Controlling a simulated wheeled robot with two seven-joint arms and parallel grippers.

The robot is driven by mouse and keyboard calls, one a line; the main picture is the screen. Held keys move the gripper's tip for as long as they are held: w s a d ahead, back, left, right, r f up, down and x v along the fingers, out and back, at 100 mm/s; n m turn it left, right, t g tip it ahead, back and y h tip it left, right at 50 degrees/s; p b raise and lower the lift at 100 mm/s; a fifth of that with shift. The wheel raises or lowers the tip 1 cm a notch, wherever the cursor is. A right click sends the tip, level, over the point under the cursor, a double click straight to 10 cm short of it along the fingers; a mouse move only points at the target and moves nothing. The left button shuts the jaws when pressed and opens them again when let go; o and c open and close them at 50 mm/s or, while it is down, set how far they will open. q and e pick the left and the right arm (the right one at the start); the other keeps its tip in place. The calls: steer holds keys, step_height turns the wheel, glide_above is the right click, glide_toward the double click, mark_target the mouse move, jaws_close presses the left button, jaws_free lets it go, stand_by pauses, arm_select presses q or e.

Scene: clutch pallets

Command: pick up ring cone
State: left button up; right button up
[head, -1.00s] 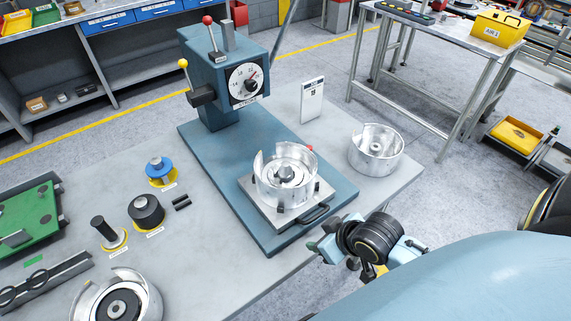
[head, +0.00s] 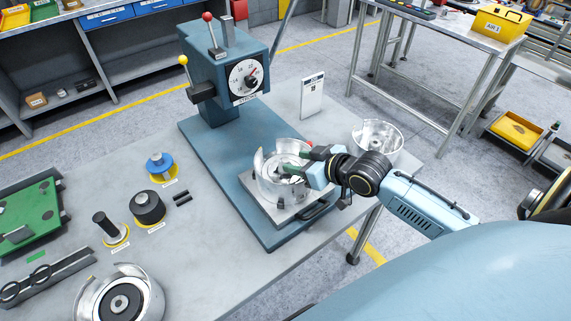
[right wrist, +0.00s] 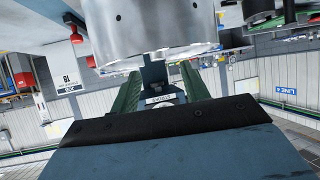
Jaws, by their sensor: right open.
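A silver ring-shaped part (head: 268,185) with a notched rim and a grey centre piece stands on a metal plate on the blue press base. No label shows whether it is the ring cone. My right gripper (head: 300,161) is open, its green fingers over the right side of this part's rim. In the right wrist view, the open green fingers (right wrist: 158,85) reach toward a silver cylinder (right wrist: 155,35); I cannot tell whether they touch it. Another (head: 118,300) lies at the front left. My left gripper is out of view.
The blue press (head: 225,75) with levers and a dial rises behind the plate. A white sign (head: 313,95) stands behind. Blue (head: 160,163) and black (head: 147,207) parts sit on yellow rings at the left.

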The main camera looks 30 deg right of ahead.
mark_target(287, 160)
steer(key=shift+x, duration=3)
steer(key=shift+d+f, duration=0.1)
steer(key=shift+d, duration=0.05)
steer(key=shift+s, duration=0.1)
jaws_close()
